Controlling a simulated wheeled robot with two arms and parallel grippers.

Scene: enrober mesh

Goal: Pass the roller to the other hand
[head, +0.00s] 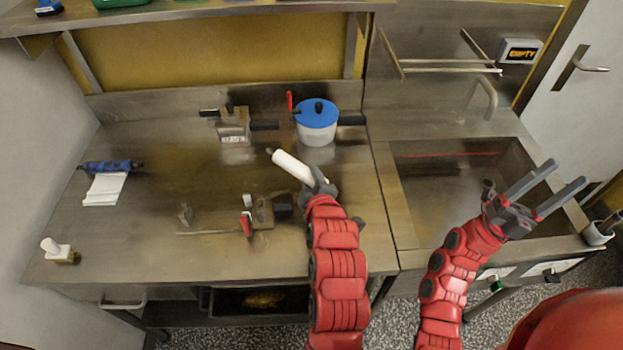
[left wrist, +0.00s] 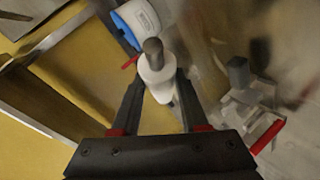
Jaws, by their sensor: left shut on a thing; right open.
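The white roller (head: 290,164) is held by my left gripper (head: 319,186) above the middle of the steel worktop, slanting up and to the left. In the left wrist view the roller (left wrist: 157,82) shows nearly end-on, with a grey end knob, between the two dark fingers of the left gripper (left wrist: 160,96). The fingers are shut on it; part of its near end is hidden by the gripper. My right gripper (head: 552,193) is open and empty over the right side of the sink, well apart from the roller.
A white pot with a blue lid (head: 316,120) stands behind the roller. Metal devices (head: 234,126) and (head: 263,212) stand on the worktop (head: 150,240). A blue roll with white sheet (head: 106,168) lies at left. The sink (head: 430,185) is at right.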

